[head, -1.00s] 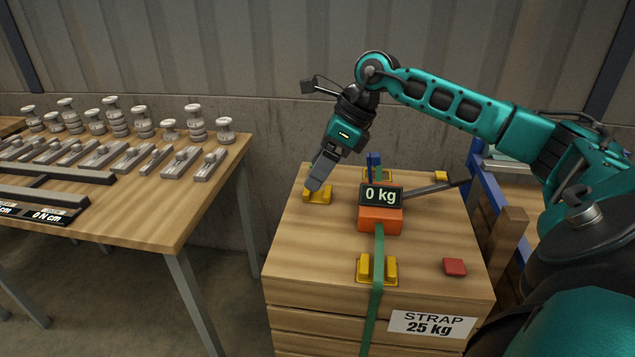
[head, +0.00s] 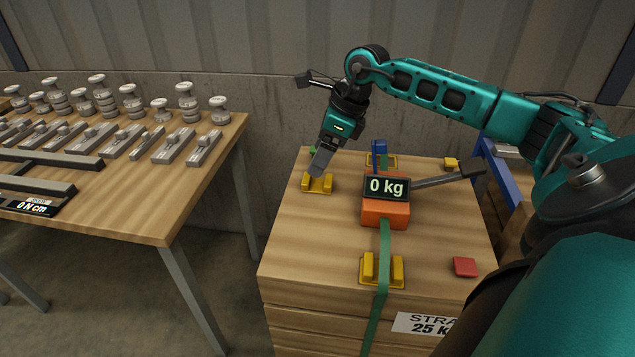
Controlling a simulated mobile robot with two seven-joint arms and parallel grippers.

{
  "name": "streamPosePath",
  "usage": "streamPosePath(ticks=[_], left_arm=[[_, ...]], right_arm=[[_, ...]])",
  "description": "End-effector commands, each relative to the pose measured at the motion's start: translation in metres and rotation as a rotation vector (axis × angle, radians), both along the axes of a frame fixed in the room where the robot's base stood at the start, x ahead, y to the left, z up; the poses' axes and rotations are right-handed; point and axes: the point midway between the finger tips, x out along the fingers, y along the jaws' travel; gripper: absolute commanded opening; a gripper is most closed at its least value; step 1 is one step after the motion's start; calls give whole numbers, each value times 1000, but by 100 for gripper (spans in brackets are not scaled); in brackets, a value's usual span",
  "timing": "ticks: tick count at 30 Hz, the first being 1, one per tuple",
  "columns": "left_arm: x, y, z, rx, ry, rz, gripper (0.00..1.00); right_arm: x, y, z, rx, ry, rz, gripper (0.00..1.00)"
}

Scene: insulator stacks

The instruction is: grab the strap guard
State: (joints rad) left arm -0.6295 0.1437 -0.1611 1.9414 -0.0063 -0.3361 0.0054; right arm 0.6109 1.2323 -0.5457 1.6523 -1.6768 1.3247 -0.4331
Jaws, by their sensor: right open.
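I cannot tell for certain which piece is the strap guard. A yellow two-part block (head: 317,184) sits at the left of the wooden crate top, right below my right gripper (head: 320,165). The gripper points down at it and is open; whether its fingers touch the block is unclear. A bit of green (head: 313,150) shows behind the fingers. Similar yellow blocks (head: 383,268) flank the green strap (head: 384,240) at the front edge. A small yellow piece (head: 451,163) and a red piece (head: 464,267) lie on the right. My left gripper is out of view.
An orange ratchet tensioner (head: 385,213) with a "0 kg" display (head: 387,187) and a grey lever (head: 440,180) stands mid-crate (head: 310,235). A blue post (head: 379,152) rises behind it. A table (head: 150,205) with insulator stacks is at left. A blue frame (head: 505,190) is at right.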

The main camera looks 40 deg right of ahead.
Motion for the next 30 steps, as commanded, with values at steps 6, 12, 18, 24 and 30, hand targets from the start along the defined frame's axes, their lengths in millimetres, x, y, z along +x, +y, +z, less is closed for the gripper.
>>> streamPosePath(ticks=[6, 12, 18, 24, 30], left_arm=[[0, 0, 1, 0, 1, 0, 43], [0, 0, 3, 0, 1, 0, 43], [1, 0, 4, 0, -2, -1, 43], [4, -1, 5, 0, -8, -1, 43], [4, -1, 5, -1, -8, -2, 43]], right_arm=[[1, 4, -14, -1, 2, 0, 79], [4, 14, -42, 4, 1, -1, 79], [8, 16, -53, 2, -3, -1, 79], [8, 16, -53, 1, -3, -1, 71], [8, 16, -53, 1, -3, -2, 52]])
